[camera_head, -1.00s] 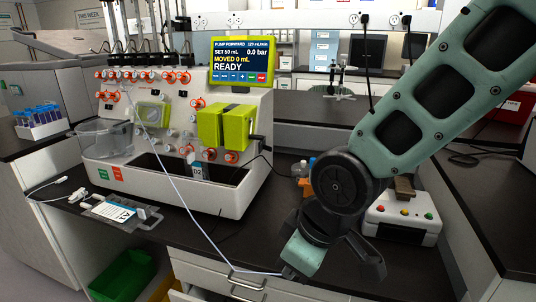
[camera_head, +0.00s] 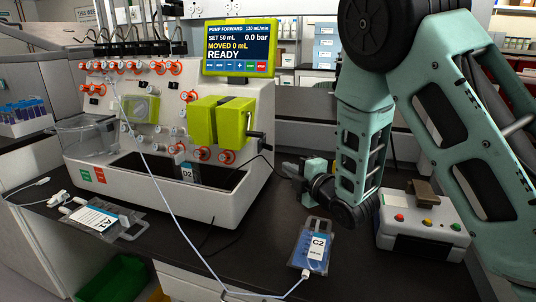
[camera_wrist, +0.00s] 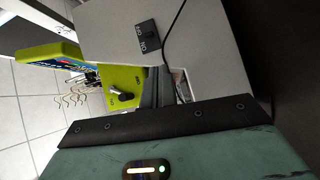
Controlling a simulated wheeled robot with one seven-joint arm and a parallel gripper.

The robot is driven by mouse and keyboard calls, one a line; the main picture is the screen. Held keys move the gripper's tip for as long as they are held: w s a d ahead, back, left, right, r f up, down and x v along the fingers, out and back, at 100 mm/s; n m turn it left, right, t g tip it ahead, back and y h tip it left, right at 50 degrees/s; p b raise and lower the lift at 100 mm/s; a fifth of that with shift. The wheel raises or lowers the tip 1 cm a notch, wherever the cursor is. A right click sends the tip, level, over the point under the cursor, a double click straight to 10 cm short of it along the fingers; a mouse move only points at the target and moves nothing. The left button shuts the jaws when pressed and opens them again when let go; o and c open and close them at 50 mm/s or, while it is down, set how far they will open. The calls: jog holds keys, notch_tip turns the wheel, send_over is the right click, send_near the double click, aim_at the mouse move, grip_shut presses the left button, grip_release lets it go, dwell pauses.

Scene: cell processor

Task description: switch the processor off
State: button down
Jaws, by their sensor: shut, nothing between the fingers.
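The processor (camera_head: 228,208) is a white machine on the dark bench in the head view. Its lit screen (camera_head: 240,47) reads "PUMP FORWARD" and "READY". In the wrist view its pale side panel (camera_wrist: 112,32) carries a small black switch (camera_wrist: 149,37) with white lettering. I cannot tell which way the switch is set. A dark cable runs down the panel beside it. My gripper (camera_head: 285,169) is just right of the processor, low over the bench and pointing at its side. In the wrist view its dark fingers (camera_wrist: 164,82) are together and empty, below the switch and apart from it.
A bag labelled C2 (camera_head: 315,246) lies on the bench in front of my arm, with a white tube to the processor. A white box with coloured buttons (camera_head: 422,232) stands at right. Another bag (camera_head: 100,220) lies at front left.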

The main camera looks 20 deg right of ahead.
aim_at(268, 147)
jog(key=shift+w+d+r+n+t+y, duration=0.15)
jog(key=shift+w+d+n+t+y, duration=0.2)
jog(key=shift+n, duration=0.35)
jog(key=shift+w, duration=0.15)
jog(key=p+x, duration=0.1)
jog(key=x, duration=0.8)
jog(key=shift+w+a, duration=0.15)
jog(key=shift+w, duration=0.25)
